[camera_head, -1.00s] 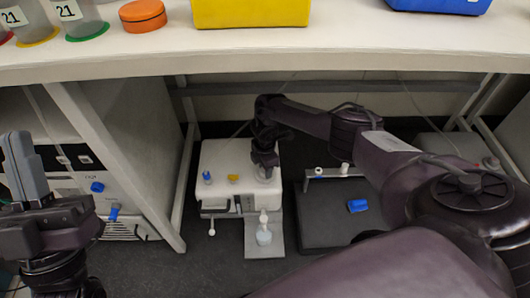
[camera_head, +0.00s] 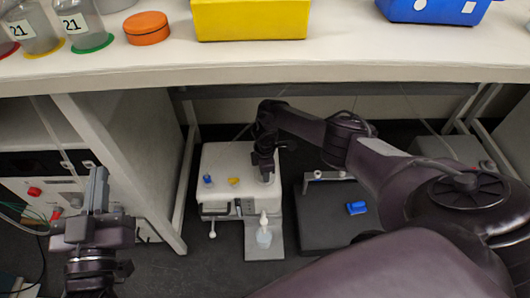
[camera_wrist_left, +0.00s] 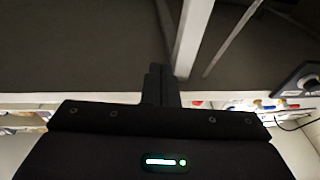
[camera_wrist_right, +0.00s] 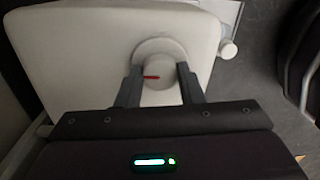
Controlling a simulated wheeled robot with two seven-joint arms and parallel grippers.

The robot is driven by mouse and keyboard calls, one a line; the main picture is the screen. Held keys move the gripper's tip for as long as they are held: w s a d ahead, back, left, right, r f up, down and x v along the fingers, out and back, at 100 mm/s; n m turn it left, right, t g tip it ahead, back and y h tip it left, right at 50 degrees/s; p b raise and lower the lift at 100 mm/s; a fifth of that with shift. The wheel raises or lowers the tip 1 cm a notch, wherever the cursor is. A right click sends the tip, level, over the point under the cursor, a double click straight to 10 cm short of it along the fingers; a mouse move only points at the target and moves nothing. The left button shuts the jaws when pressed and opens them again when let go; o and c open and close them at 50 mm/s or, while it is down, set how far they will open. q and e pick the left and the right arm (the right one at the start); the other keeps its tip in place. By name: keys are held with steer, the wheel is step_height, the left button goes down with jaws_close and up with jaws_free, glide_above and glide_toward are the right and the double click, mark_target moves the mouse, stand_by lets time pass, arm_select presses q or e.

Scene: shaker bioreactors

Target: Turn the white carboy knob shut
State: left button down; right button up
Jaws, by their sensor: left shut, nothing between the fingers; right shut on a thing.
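The white carboy (camera_head: 222,163) stands on the floor under the bench, with a blue and a yellow fitting on its top. My right gripper (camera_head: 265,172) points down at the carboy's right part. In the right wrist view its fingers (camera_wrist_right: 160,88) are shut on a round white knob (camera_wrist_right: 157,72) with a red mark pointing left. The knob sits on a round collar on the white top. In the head view the gripper mostly hides the knob. My left gripper (camera_head: 98,190) is shut and empty at the left, well away from the carboy; its fingers also show in the left wrist view (camera_wrist_left: 158,85).
A grey platform with a small bottle (camera_head: 264,237) is in front of the carboy. A dark flat box with a blue piece (camera_head: 356,208) is to its right. The bench (camera_head: 300,55) overhangs, carrying a yellow bin (camera_head: 250,18), blue bin and orange tub (camera_head: 146,27).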

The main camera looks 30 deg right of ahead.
steer(key=o, duration=1)
steer(key=shift+r+p, duration=0.45)
steer(key=shift+r, duration=0.4)
steer(key=shift+r+p, duration=0.55)
steer(key=shift+r, duration=0.4)
step_height(320, 180, up, 4)
steer(key=shift+w+f+p, duration=0.1)
steer(key=shift+p, duration=0.85)
arm_select(q)
steer(key=s+a+f+g+y, duration=0.1)
steer(key=s+f+g, duration=0.3)
steer(key=f, duration=0.4)
steer(key=s+f+g+y, duration=0.2)
steer(key=s+f+g, duration=0.2)
steer(key=f, duration=0.3)
steer(key=s+a+f+g+y, duration=0.1)
steer(key=s+f+g, duration=0.3)
steer(key=f, duration=0.4)
steer(key=shift+a+f+g+y, duration=0.35)
steer(key=shift+g+y, duration=0.15)
steer(key=shift+g, duration=0.3)
arm_select(e)
steer(key=shift+r, duration=0.2)
